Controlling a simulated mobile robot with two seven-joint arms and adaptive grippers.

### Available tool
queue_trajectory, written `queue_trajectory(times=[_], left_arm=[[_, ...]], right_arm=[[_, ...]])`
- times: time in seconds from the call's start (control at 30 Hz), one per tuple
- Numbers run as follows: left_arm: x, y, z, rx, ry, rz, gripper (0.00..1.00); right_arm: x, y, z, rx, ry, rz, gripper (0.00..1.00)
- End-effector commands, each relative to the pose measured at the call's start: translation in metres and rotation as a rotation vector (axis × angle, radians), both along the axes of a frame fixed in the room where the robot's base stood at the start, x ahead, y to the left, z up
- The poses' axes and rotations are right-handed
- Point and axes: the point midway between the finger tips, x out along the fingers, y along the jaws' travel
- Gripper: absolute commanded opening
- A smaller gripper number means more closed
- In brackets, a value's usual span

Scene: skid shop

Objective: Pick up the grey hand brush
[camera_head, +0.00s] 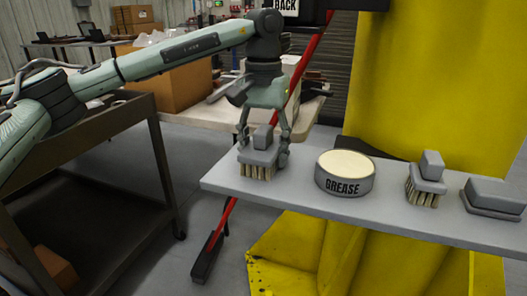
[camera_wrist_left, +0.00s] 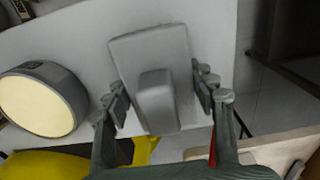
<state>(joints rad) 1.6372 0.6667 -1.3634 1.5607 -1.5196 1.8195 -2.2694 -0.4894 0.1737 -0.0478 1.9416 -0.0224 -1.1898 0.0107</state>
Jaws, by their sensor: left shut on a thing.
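The grey hand brush (camera_head: 258,160) with pale bristles is at the left end of the grey shelf (camera_head: 300,203), upright with its bristles down. I cannot tell whether the bristles still touch the shelf. My left gripper (camera_head: 264,148) comes down from above and is shut on this brush, one finger on each side. In the left wrist view the brush (camera_wrist_left: 152,75) lies between the two finger pads of my left gripper (camera_wrist_left: 163,97), with its raised handle block towards me. A second similar grey brush (camera_head: 426,182) stands further right on the shelf. My right gripper is not in view.
A round grease tin (camera_head: 345,176) stands right of the held brush; it also shows in the left wrist view (camera_wrist_left: 42,100). A grey block (camera_head: 493,198) lies at the shelf's right. A yellow structure (camera_head: 430,80) rises behind. A dark cart (camera_head: 95,200) stands left.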

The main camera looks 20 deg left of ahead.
Motion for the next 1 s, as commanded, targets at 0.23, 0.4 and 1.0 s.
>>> queue_trajectory(times=[0.23, 0.4, 1.0], left_arm=[[0.001, 0.000, 0.017, -0.001, -0.003, 0.000, 0.25], [-0.003, 0.001, 0.044, -0.001, -0.002, -0.001, 0.25], [-0.107, 0.034, 0.108, 0.001, -0.003, 0.000, 0.25]], right_arm=[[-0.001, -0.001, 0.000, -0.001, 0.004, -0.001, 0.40], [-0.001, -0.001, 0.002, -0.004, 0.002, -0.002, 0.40], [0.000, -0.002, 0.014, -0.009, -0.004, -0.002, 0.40]])
